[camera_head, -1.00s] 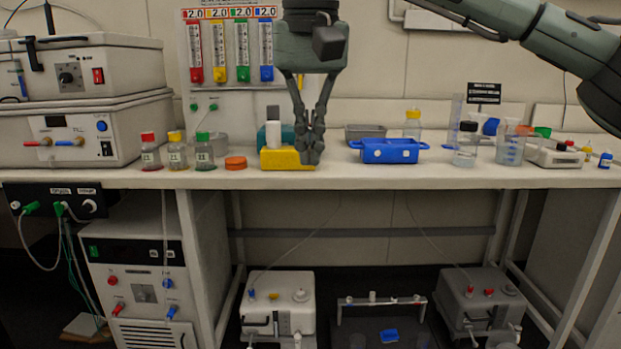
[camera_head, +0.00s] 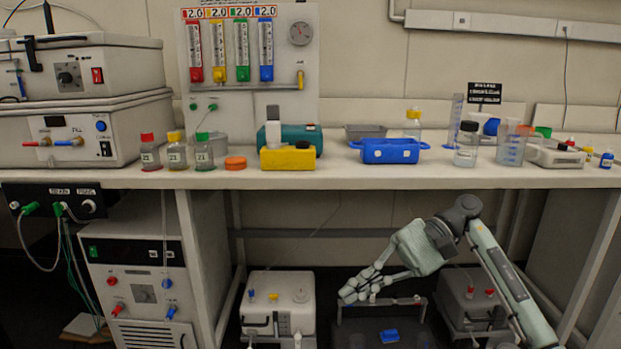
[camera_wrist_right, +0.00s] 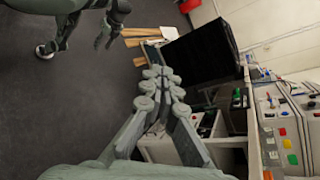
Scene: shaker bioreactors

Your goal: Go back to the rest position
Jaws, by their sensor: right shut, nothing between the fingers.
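My right gripper (camera_head: 352,291) hangs in front of the bench, below the worktop's front edge, with its arm coming up from the lower right. Its fingers point left and are closed together with nothing between them. In the right wrist view the closed fingertips (camera_wrist_right: 160,76) show at the middle, also empty. My left gripper does not show in the head view. In the right wrist view what seems to be my left gripper (camera_wrist_right: 104,40) shows small at the top, hanging down; I cannot tell whether it is open or shut.
The worktop (camera_head: 350,178) carries capped bottles (camera_head: 177,152), a yellow block (camera_head: 287,158), a blue tray (camera_head: 389,151) and beakers (camera_head: 511,148). White units (camera_head: 278,305) stand on the lower level behind my right arm. A dark screen (camera_wrist_right: 200,52) shows in the right wrist view.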

